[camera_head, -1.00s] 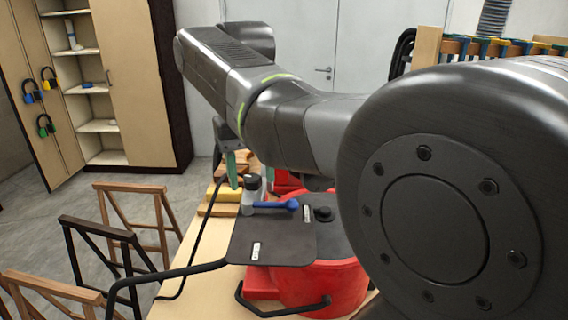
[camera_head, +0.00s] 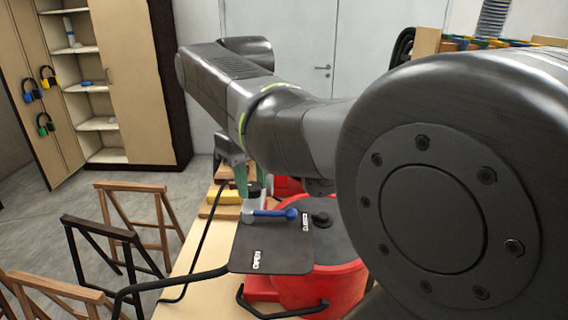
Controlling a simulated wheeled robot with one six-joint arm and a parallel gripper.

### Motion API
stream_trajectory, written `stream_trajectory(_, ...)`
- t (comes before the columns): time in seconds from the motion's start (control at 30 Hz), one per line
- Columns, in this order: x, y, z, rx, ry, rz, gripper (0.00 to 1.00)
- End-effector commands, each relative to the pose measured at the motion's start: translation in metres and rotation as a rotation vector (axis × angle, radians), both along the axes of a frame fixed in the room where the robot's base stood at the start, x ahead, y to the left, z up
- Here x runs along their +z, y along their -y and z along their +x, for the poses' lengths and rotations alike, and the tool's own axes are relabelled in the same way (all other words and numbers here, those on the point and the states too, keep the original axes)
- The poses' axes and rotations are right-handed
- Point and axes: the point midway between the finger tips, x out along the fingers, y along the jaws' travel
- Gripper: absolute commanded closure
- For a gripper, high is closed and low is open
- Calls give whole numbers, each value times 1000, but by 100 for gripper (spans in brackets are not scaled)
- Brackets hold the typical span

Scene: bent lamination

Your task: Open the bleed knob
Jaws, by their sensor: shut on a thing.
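A dark panel (camera_head: 247,245) with white OPEN and CLOSED labels stands at the red drum (camera_head: 335,288). A blue lever (camera_head: 270,212) lies across it, with its round end toward the CLOSED label. Behind the lever's left end is a small pale fitting (camera_head: 247,210) with a dark cap, which seems to be the bleed knob (camera_head: 253,190). My gripper (camera_head: 253,184), with green fingers, points down and is shut around this dark cap. The fingers hide part of the cap, so its turn cannot be read.
A black round knob (camera_head: 320,217) sits on the drum right of the lever. A black bent handle (camera_head: 170,285) runs left from the panel. Wooden trestles (camera_head: 100,240) stand on the floor at left.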

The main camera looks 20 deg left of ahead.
Motion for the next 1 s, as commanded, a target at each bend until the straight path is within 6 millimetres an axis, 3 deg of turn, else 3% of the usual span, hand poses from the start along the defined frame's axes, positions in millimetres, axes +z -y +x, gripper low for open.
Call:
stream_trajectory(0.23,1,0,0,2,2,2,92)
stream_trajectory(0.27,1,0,0,2,2,2,66)
stream_trajectory(0.37,1,0,0,2,2,2,48)
stream_trajectory(0.77,8,-1,1,0,3,3,48)
stream_trajectory(1.0,54,-1,1,1,5,5,48)
